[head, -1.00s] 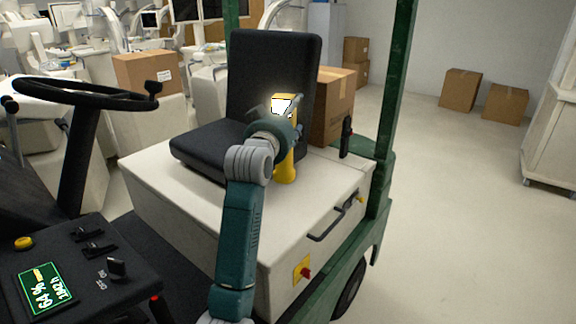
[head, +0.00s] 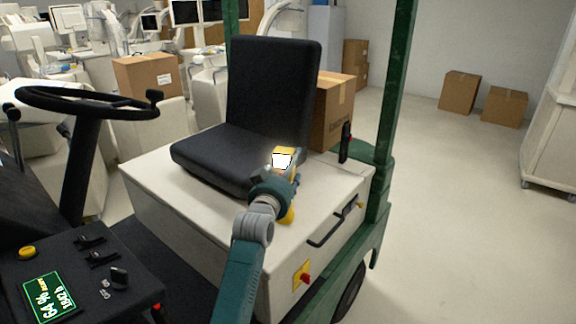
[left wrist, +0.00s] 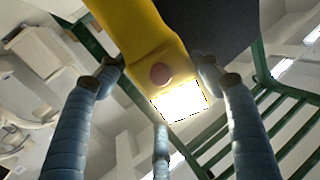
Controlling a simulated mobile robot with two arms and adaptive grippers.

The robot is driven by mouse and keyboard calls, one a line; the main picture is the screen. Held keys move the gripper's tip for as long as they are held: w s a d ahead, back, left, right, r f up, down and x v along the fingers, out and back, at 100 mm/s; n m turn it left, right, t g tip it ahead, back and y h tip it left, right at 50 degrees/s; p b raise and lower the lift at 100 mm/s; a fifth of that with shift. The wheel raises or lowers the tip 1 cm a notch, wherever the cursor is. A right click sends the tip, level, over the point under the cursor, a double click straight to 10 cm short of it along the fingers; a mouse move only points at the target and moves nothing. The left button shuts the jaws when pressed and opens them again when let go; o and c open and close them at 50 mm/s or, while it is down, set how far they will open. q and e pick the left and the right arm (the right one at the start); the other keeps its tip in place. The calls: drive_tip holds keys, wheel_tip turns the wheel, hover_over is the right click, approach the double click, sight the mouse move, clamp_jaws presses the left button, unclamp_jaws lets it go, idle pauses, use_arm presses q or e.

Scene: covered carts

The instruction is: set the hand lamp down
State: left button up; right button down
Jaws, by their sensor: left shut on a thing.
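The hand lamp (head: 288,154) is yellow with a bright white lit face. My left gripper (head: 280,182) is shut on it and hides its middle. The lamp is roughly upright, with its yellow lower end just below the gripper, over the white top of the cart's seat box (head: 225,212). I cannot tell whether that end touches the top. My right gripper is not in view.
A black seat (head: 272,95) stands just behind the lamp. A cardboard box (head: 332,110) and a green post (head: 395,100) are behind and to the right. A steering wheel (head: 88,103) and control panel (head: 75,265) are at left. The white top right of the lamp is free.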

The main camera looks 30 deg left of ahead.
use_arm(q)
drive_tip(key=shift+r, duration=0.15)
drive_tip(key=o, duration=2)
drive_tip(key=shift+c, duration=0.2)
drive_tip(key=shift+s+d, duration=0.1)
drive_tip(key=b+v, duration=0.2)
drive_tip(key=v, duration=1)
drive_tip(key=shift+b, duration=0.3)
